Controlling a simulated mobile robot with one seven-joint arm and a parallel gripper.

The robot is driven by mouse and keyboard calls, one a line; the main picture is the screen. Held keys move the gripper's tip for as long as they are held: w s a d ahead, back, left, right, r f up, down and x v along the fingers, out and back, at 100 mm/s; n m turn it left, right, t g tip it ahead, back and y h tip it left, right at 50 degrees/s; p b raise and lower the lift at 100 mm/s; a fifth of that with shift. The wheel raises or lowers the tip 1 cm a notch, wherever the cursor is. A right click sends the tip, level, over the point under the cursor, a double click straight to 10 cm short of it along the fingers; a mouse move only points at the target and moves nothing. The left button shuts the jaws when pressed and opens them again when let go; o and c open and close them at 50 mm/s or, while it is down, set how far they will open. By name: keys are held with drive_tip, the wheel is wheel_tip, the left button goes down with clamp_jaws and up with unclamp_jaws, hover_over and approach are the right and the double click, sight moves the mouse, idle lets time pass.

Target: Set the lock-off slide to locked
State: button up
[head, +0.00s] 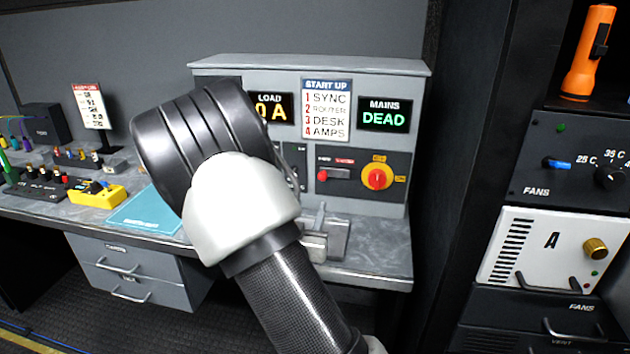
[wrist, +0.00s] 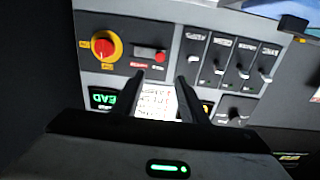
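The lock-off slide (head: 335,173) is a dark slot with a red knob at its left end, on the grey panel beside the red and yellow rotary switch (head: 377,177). Its small labels are too blurred to read in the head view. In the wrist view, which is upside down, the slide (wrist: 146,55) shows its red knob at the right end. My gripper (wrist: 160,80) is open and empty, its fingers apart in front of the panel, with the slide just beyond the fingertips. In the head view my arm hides the gripper and part of the panel.
The mains display (head: 384,115) reads DEAD beside a start-up list (head: 326,110). Several toggle switches (wrist: 230,62) sit close beside the slide. A grey metal fixture (head: 325,238) stands on the desk below. A dark equipment rack (head: 560,160) stands at the right.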

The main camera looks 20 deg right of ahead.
sight(322, 177)
drive_tip(key=x, duration=1.5)
drive_tip(key=shift+w+d, duration=0.2)
drive_tip(key=shift+d, duration=0.1)
clamp_jaws()
